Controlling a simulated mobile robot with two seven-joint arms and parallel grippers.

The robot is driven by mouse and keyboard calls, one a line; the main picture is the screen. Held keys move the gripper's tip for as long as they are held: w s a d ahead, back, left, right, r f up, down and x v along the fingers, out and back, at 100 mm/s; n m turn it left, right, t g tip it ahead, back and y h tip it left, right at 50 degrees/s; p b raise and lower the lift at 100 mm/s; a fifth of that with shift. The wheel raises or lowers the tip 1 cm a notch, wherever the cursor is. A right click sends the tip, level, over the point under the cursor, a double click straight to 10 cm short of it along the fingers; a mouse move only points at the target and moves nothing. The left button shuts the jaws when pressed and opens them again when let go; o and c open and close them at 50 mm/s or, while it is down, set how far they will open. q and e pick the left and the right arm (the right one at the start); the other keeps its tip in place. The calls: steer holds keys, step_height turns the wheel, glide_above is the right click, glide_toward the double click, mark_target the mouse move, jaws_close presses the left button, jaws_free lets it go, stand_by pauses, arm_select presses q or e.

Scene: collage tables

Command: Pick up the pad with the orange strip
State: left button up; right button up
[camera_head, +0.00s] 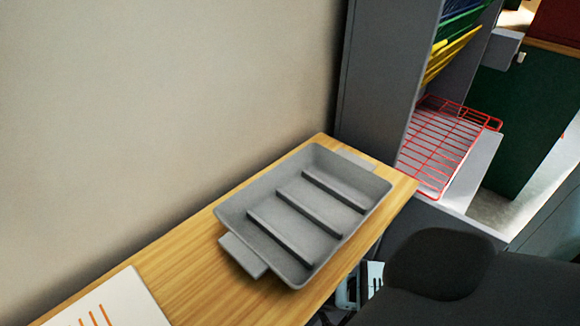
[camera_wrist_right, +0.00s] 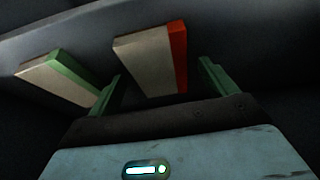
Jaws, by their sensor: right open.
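In the right wrist view, a pale pad with an orange-red strip (camera_wrist_right: 151,63) along its right edge stands in front of my right gripper (camera_wrist_right: 158,84). The gripper is open, with its two green fingers on either side of the pad's near end. The right finger is apart from the strip in the picture. I cannot tell whether the pad is fully between the fingers or beyond them. A second pale pad with a green strip (camera_wrist_right: 63,79) is to the left, close to the left finger. Neither pad shows in the head view. My left gripper is not in view.
A grey tray with raised dividers (camera_head: 232,211) sits on a wooden table (camera_head: 190,272) against the wall. A white sheet with orange lines (camera_head: 128,299) lies at the lower left. A red wire rack (camera_head: 437,145) is at the right. Bare wood lies between sheet and tray.

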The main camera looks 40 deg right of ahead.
steer(key=c, duration=1.1)
steer(key=shift+r, duration=0.1)
steer(key=shift+r, duration=0.4)
steer(key=r, duration=0.1)
steer(key=p, duration=0.1)
steer(key=r, duration=0.1)
steer(key=shift+s+d+r, duration=0.25)
steer(key=shift+d+r, duration=0.1)
steer(key=shift+d, duration=0.05)
steer(key=s+d, duration=0.2)
steer(key=d, duration=0.2)
steer(key=s+d+r+p, duration=0.1)
steer(key=s+d, duration=0.2)
steer(key=d, duration=0.1)
steer(key=s+d, duration=0.3)
steer(key=d, duration=0.1)
steer(key=shift+s+d+r+p, duration=0.15)
steer(key=shift+s+d+p, duration=0.1)
steer(key=shift+p, duration=0.15)
